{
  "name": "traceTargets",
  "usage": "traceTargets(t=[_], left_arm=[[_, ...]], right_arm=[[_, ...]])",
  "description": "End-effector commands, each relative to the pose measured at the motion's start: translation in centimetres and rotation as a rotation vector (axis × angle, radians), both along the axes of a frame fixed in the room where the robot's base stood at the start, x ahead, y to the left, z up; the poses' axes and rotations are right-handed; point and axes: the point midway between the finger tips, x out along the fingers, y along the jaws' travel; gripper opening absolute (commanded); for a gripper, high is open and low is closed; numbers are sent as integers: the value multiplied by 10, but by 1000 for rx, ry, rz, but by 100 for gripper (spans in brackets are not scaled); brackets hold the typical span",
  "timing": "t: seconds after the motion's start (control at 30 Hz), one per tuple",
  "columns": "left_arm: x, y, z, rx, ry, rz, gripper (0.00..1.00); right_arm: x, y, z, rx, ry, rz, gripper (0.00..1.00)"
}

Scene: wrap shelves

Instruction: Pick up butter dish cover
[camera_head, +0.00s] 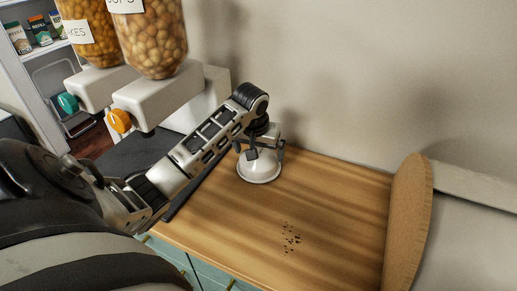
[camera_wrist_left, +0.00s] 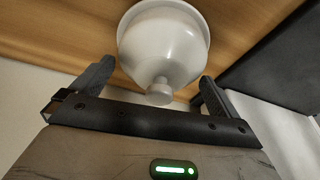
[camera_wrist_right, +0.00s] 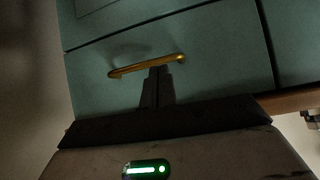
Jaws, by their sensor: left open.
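The butter dish cover (camera_head: 259,173) is a white, glossy dome with a knob on top, standing on the wooden counter near the wall. It also shows in the left wrist view (camera_wrist_left: 163,42), its knob pointing toward my gripper. My left gripper (camera_head: 262,148) is directly above the cover, pointing down. In the left wrist view, its open fingers (camera_wrist_left: 152,85) stand apart on either side of the knob, with gaps visible. My right gripper (camera_wrist_right: 158,75) has its fingers together, in front of a teal drawer with a gold handle (camera_wrist_right: 146,66). I cannot tell whether they touch the handle.
Dark crumbs (camera_head: 290,238) lie on the wooden counter (camera_head: 330,200). A rounded wooden board (camera_head: 408,220) stands at the counter's right end. Two dispensers with filled jars (camera_head: 152,40) stand at the left behind my left arm. The counter's middle is otherwise clear.

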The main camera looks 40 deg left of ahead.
Motion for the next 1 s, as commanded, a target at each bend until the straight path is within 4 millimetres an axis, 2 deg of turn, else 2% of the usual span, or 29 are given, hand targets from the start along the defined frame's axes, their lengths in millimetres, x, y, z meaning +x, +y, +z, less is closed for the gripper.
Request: traceTargets(t=[0.03,0.1,0.13,0.2,0.47,0.63,0.77,1.0], left_arm=[[0,0,0,0,0,0,97],[0,0,0,0,0,0,78],[0,0,0,0,0,0,71],[0,0,1,0,-1,0,67],[0,0,2,1,-2,1,67],[1,1,13,1,-5,1,67],[1,1,32,1,-7,0,67],[-28,-23,76,2,-8,-4,67]], right_arm=[[0,0,0,-1,1,-1,0],[0,0,0,-1,1,-1,0],[0,-1,-1,-1,1,-1,0],[0,-1,-1,-2,2,-2,0],[0,-1,-2,-3,4,-2,0],[0,-2,-4,-3,6,-2,0],[-1,-2,-7,-3,9,-1,0],[0,-1,-3,-1,6,-1,0]])
